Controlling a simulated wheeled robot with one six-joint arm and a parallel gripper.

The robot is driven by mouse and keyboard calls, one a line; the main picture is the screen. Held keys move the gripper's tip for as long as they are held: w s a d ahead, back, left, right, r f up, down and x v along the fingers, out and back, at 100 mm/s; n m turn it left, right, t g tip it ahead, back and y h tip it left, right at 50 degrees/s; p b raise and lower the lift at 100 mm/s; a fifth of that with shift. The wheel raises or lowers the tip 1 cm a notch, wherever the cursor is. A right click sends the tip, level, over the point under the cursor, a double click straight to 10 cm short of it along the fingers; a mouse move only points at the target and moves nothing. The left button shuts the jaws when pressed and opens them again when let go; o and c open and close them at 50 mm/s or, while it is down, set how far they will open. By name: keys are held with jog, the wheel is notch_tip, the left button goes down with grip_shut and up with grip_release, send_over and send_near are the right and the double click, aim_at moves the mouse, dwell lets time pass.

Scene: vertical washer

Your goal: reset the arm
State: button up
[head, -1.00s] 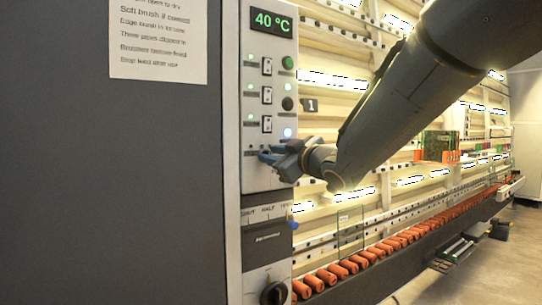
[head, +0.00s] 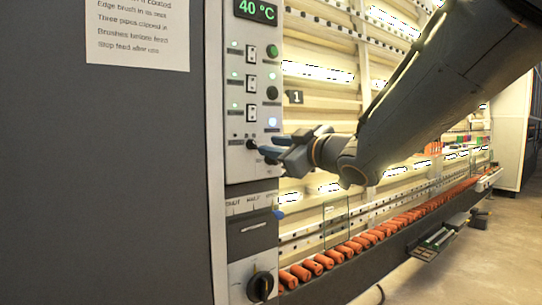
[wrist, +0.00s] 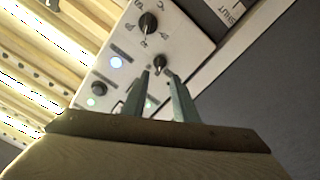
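My gripper (head: 262,151) is at the lower part of the light control panel (head: 235,165), just right of a small black knob (head: 250,144) in the head view. In the wrist view my gripper's two fingers (wrist: 158,76) stand apart with a gap between them. The small knob (wrist: 158,62) shows in line with that gap, beyond the tips. I see nothing held. Whether the tips touch the knob or panel is not clear. My arm reaches in from the upper right.
The panel has a green 40 °C display (head: 257,11), switches, lit buttons and a large black knob (head: 261,286) low down. A row of orange rollers (head: 350,250) runs right along the washer. A dark cabinet side (head: 130,190) fills the left. Floor is open at lower right.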

jog(key=s+d+f+m+g+h, duration=0.25)
jog(key=d+f+m+h, duration=0.35)
jog(key=f, duration=0.6)
jog(key=s+d+f+m+g+h, duration=0.25)
jog(key=d+f, duration=0.55)
jog(key=f, duration=0.4)
jog(key=s+d+f+m+g, duration=0.1)
jog(key=s+f+g, duration=0.3)
jog(key=s+f, duration=0.4)
jog(key=s+f+m+g+h, duration=0.1)
jog(key=s+f+m+g, duration=0.2)
jog(key=s, duration=1)
notch_tip(320, 180, down, 5)
jog(key=g, duration=0.2)
jog(key=shift+s+d+g, duration=0.15)
jog(key=shift+d+g, duration=0.15)
jog(key=shift+d, duration=0.1)
jog(key=shift+h, duration=0.25)
